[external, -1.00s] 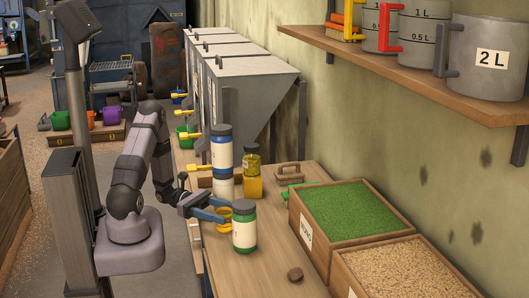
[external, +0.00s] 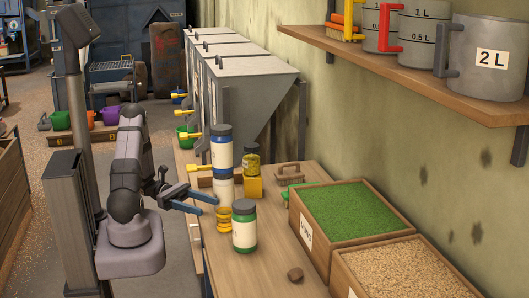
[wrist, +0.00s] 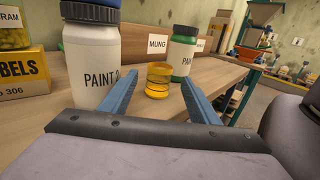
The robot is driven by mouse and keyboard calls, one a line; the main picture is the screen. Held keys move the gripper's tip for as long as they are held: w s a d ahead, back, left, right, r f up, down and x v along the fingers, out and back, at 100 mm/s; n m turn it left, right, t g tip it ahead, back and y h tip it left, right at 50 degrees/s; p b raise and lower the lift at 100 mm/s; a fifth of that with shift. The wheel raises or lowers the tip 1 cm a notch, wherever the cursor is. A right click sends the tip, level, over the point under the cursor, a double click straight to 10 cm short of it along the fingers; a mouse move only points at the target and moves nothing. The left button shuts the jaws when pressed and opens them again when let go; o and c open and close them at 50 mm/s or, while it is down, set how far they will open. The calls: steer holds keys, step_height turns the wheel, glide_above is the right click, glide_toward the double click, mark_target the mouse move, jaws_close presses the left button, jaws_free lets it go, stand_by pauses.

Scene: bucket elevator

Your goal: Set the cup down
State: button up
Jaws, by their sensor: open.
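My gripper (external: 207,206) is open and empty, to the left of the cup in the external view. In the wrist view its two blue fingers are spread on either side of the line to the cup, with the cup beyond and apart from them.
A yellow box (external: 252,187) bears a small jar. The mung crate (external: 308,232) lies right; a brown lump (external: 295,274) lies in front.

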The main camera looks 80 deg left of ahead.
steer(key=shift+v, duration=1.55)
